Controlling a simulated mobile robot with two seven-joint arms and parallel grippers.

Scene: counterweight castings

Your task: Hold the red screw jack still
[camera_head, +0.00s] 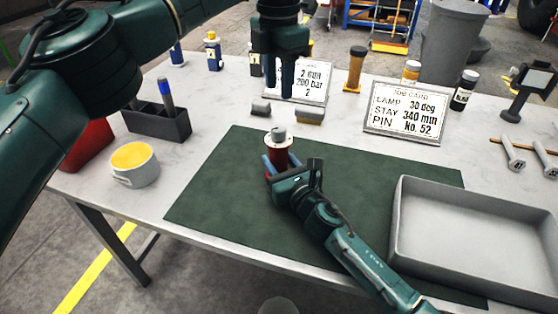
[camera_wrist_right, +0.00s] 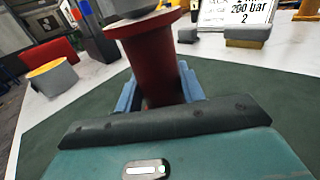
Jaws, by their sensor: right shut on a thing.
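The red screw jack (camera_head: 278,153) stands upright on the dark green mat, with a grey top piece. My right gripper (camera_head: 272,168) comes in low from the front right and is shut on the jack's red body. The right wrist view shows the red jack (camera_wrist_right: 153,62) between the blue fingers of my right gripper (camera_wrist_right: 160,92), with its flange above them; its foot is hidden there. My left gripper (camera_head: 281,88) hangs fingers down above and behind the jack, apart from it. A gap shows between its fingers, and it is empty.
The green mat (camera_head: 225,190) is mostly clear. A grey tray (camera_head: 470,277) lies at the right. Two small blocks (camera_head: 310,117) and sign cards (camera_head: 402,112) stand behind the jack. A cup (camera_head: 135,168) and a pen holder (camera_head: 160,124) stand left.

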